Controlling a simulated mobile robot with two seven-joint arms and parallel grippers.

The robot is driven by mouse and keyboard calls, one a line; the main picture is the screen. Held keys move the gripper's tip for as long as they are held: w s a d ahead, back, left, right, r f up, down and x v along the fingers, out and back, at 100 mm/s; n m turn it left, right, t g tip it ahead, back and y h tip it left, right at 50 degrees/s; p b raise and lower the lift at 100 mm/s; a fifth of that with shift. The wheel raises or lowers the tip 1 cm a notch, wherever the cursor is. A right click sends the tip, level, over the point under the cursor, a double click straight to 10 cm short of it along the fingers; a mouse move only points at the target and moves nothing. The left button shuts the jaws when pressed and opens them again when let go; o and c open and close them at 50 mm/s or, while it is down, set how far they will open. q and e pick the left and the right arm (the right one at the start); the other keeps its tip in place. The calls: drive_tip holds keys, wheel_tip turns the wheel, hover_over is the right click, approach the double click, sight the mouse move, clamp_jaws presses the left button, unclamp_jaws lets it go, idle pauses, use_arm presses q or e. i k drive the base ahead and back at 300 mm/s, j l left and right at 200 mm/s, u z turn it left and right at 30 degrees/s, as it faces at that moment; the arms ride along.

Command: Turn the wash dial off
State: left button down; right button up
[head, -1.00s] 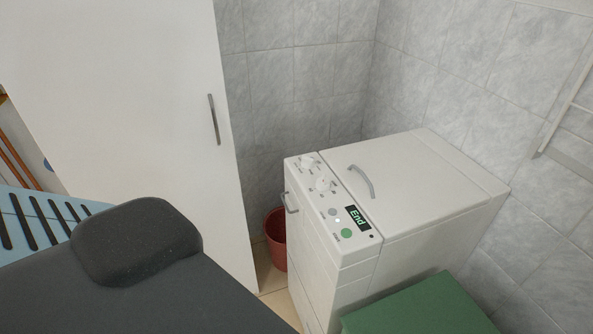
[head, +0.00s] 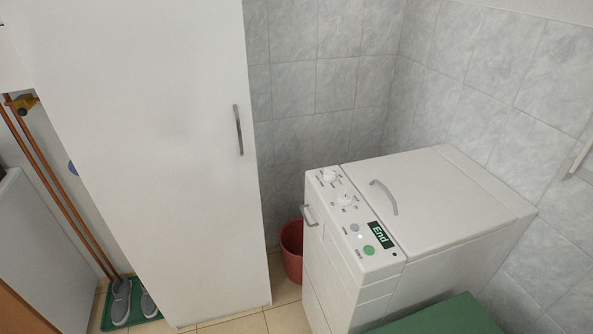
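A white top-loading washing machine (head: 450,205) stands in the tiled corner at the right. Its control panel (head: 378,268) runs along the left side of the top. Two white dials sit on it: one near the back (head: 329,176) and a larger one nearer the front (head: 345,198). Which is the wash dial I cannot tell, as the labels are too small to read. A dark display (head: 379,234) reads "End", with a green button (head: 369,250) beside it. Neither of my grippers is in view.
A tall white cabinet (head: 150,130) stands left of the washer, with a red bin (head: 292,250) in the gap. A green surface (head: 440,318) is at the bottom right. Grey shoes (head: 121,300) on a green tray and orange poles (head: 60,190) are at the far left.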

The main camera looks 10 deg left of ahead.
sight(329, 175)
drive_tip(key=i+j, duration=0.2)
drive_tip(key=j, duration=0.15)
drive_tip(key=i+j, duration=0.15)
drive_tip(key=j, duration=0.25)
drive_tip(key=i+j, duration=0.2)
drive_tip(key=j, duration=0.15)
drive_tip(key=i+j, duration=0.15)
drive_tip(key=j, duration=0.2)
drive_tip(key=i+j+z, duration=0.1)
drive_tip(key=z, duration=1.9)
